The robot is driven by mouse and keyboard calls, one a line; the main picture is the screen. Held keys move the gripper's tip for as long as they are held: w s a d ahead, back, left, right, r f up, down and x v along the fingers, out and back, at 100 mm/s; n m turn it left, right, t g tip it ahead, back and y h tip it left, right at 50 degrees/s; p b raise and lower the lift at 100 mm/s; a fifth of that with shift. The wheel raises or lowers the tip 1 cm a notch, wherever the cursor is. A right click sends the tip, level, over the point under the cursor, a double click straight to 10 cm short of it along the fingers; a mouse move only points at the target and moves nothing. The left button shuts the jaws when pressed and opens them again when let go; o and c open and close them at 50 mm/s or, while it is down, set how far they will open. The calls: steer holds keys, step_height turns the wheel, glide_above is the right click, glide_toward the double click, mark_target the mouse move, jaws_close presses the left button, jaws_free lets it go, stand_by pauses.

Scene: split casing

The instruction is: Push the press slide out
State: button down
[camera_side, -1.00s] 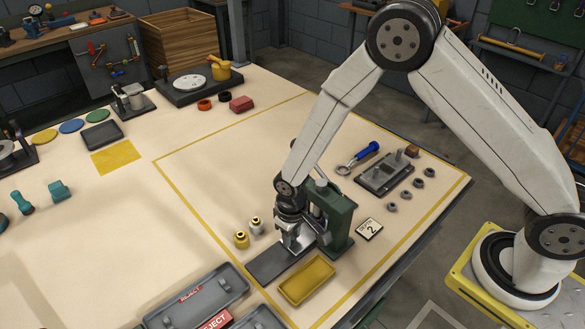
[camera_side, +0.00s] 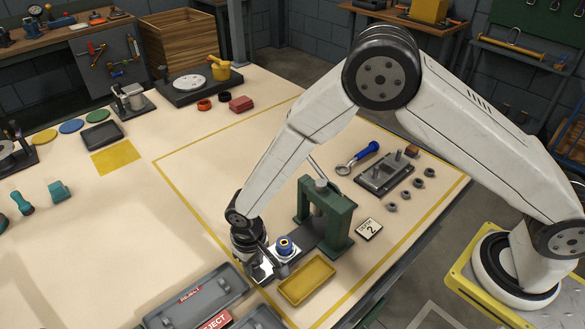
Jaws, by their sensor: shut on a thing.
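The green press (camera_side: 338,228) stands near the front of the yellow-outlined area, its lever tilted up. A dark rail (camera_side: 308,236) runs from under it toward the lower left. The press slide (camera_side: 287,256), a pale metal carriage, sits on the rail's outer end, clear of the press frame. A blue part with a brass-coloured centre (camera_side: 285,244) stands upright on the slide. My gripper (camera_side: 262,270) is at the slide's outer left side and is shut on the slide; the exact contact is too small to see.
A yellow tray (camera_side: 307,281) lies close to the right of the slide. Grey reject bins (camera_side: 196,298) are at the front left.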

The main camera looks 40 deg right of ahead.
steer(key=shift+a, duration=0.3)
steer(key=c, duration=0.6)
jaws_free()
steer(key=shift+o, duration=1)
steer(key=shift+d, duration=0.1)
steer(key=shift+r, duration=3.9)
step_height(320, 180, up, 4)
glide_above(278, 254)
steer(key=s+d+r+m+t, duration=0.1)
steer(key=s+d+r, duration=0.1)
steer(key=s+d, duration=0.3)
steer(key=s+d+r+t, duration=0.1)
steer(key=s+d+r, duration=0.2)
steer(key=d, duration=0.9)
steer(key=s, duration=0.2)
steer(key=shift+s+d+r+m+t, duration=0.3)
steer(key=shift+d+r+m, duration=0.05)
steer(key=shift+d+m, duration=0.05)
